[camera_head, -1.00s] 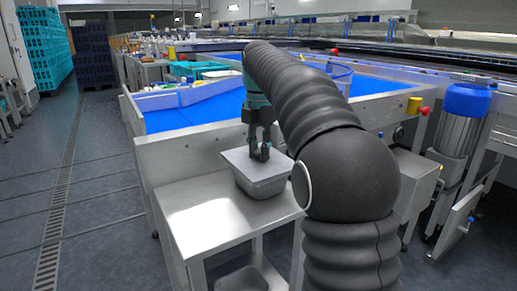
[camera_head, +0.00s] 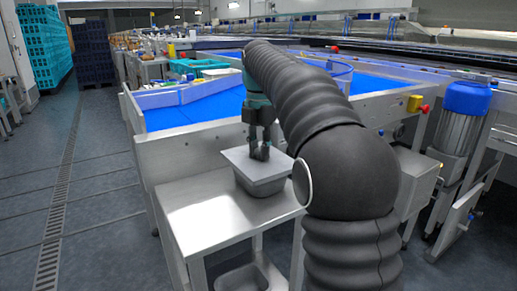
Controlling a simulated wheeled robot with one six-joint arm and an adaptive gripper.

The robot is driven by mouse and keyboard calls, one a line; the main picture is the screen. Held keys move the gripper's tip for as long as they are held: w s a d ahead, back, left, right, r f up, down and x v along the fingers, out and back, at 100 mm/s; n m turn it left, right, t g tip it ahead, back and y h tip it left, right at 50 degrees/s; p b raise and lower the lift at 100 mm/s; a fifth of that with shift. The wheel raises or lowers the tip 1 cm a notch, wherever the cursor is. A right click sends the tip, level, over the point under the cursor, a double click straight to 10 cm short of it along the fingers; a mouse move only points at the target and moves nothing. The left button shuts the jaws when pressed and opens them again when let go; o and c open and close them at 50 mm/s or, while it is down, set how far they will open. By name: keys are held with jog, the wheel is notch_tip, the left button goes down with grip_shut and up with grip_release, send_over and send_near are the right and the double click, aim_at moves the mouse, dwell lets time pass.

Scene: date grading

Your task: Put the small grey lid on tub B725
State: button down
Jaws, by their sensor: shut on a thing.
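A grey tub (camera_head: 262,186) stands on the steel side table, near its back right corner. The small grey lid (camera_head: 238,158) lies flat over the tub's top; whether it is fully seated all round I cannot tell. My gripper (camera_head: 260,156) points down at the middle of the lid, shut on it; its fingertips hide the part that they hold. The tub's number is not readable here. My black-sleeved arm hides the space to the right of the tub.
The steel table (camera_head: 205,212) is bare left and front of the tub. A grey tray (camera_head: 243,278) sits on the shelf below. A blue conveyor belt (camera_head: 180,115) with a steel side wall stands behind. A blue-topped motor (camera_head: 466,104) stands at the right.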

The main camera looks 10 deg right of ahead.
jog(key=shift+f, duration=0.45)
dwell(0.4)
jog(key=c, duration=0.9)
grip_release()
jog(key=shift+o, duration=0.5)
jog(key=o, duration=0.3)
jog(key=shift+o, duration=0.2)
jog(key=shift+r+p, duration=0.8)
jog(key=shift+r, duration=2.65)
